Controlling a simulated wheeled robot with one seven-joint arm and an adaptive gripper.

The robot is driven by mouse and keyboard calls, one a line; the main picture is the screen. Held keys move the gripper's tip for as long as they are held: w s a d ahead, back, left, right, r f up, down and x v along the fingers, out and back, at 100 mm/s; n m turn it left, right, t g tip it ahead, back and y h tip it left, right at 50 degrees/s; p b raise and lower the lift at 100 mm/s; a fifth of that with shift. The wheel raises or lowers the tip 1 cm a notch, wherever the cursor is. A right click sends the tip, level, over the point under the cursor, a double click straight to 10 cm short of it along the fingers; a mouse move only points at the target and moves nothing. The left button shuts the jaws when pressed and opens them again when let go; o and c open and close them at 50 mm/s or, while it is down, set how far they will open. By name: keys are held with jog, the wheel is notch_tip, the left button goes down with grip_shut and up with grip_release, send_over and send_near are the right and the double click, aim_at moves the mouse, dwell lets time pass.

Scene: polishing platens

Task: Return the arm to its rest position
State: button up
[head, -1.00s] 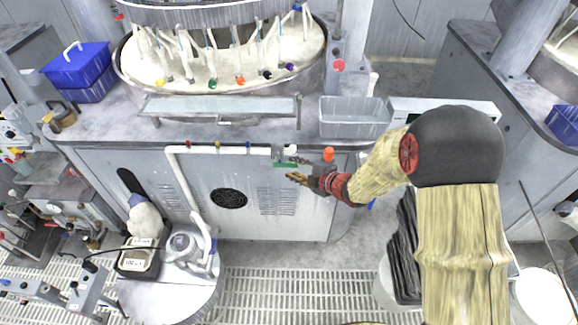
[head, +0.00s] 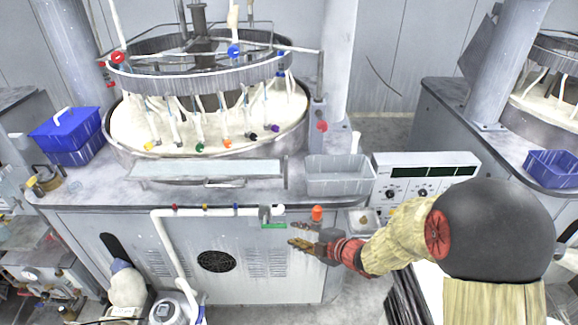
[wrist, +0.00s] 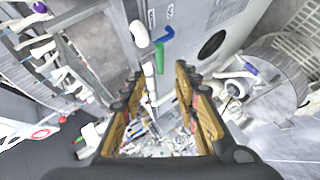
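My gripper (head: 304,244) is at the end of my arm, in front of the grey cabinet (head: 150,262) under the polishing machine. It points left in the head view. In the wrist view my gripper (wrist: 155,85) shows its two brown fingers well apart with nothing between them. Beyond the fingers the cabinet side, a white pipe (wrist: 150,82) and the cluttered floor area show. My arm comes in from the right of the head view and is bent at a large dark joint.
The polishing platen (head: 205,125) stands on the bench. A grey bin (head: 338,178) and a control box (head: 425,180) stand to its right. An orange knob (head: 317,212) is just above my gripper. A blue crate (head: 66,135) is at the left.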

jog(key=s+d+f+m+g+h, duration=0.1)
jog(key=s+d+f+m+h, duration=0.15)
jog(key=d+m+h, duration=0.35)
jog(key=s+d+f+m+g+h, duration=0.1)
jog(key=s+d+f+m+g, duration=0.2)
jog(key=d, duration=0.4)
jog(key=s+d+r+m+h, duration=0.2)
jog(key=s+d+r+m, duration=0.1)
jog(key=s+d+m, duration=0.15)
jog(key=s+a+r+m+g, duration=0.25)
jog(key=s+r+m, duration=0.55)
jog(key=s+r, duration=0.6)
jog(key=s+a+r+t+y, duration=0.1)
jog(key=s+a+r+t, duration=0.1)
jog(key=s+r, duration=0.3)
notch_tip(320, 180, up, 3)
jog(key=shift+s+a+r, duration=0.1)
jog(key=shift+s+a, duration=0.1)
jog(key=shift+a, duration=0.15)
